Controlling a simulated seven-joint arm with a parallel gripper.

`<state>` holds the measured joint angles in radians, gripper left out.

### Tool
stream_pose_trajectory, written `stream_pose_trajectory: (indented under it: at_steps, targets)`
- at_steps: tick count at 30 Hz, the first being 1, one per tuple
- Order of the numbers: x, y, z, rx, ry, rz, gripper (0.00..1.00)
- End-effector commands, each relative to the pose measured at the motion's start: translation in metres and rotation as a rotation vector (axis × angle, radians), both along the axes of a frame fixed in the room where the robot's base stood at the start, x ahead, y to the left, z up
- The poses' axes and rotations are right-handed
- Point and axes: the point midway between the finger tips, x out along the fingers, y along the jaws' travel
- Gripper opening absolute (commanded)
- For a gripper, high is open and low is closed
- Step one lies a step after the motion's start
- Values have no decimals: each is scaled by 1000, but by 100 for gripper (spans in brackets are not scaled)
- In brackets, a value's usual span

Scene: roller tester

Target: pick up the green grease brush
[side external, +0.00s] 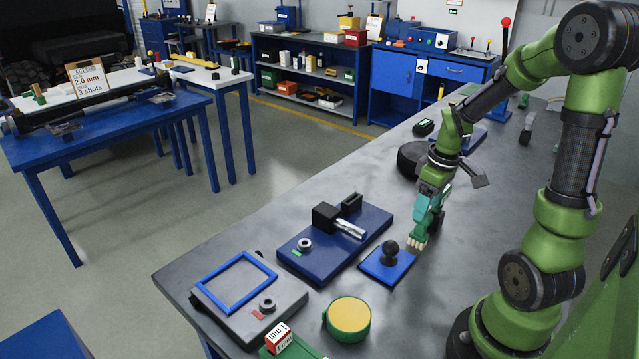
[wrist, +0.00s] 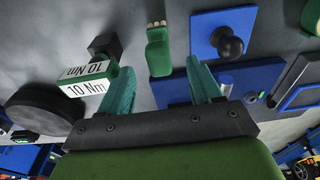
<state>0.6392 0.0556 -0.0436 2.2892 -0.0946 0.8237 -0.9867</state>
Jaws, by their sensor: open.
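The green grease brush (wrist: 158,52) lies on the grey bench, with pale bristles at its upper end in the wrist view. In the side view its green body (side external: 419,232) and cream bristles show just below my gripper (side external: 430,208), which partly hides it. My gripper's teal fingers (wrist: 161,72) are apart in the wrist view. The brush shows in the gap between them, slightly beyond the tips. I cannot tell whether either finger touches it.
A block labelled 10 Nm (wrist: 88,80) stands left of the brush. A blue plate with a black knob (side external: 388,262) is close to the bristles. A blue fixture (side external: 318,262), a yellow-topped green tub (side external: 347,318) and a black disc (side external: 410,160) also sit on the bench.

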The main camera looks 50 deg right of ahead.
Motion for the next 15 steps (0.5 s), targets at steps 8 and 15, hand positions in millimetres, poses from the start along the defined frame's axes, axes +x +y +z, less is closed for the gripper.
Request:
stream_pose_trajectory:
  at_steps: [8,15]
  targets:
    - [3,0,-26,1,0,-2,64]
    - [3,0,-60,3,3,-2,64]
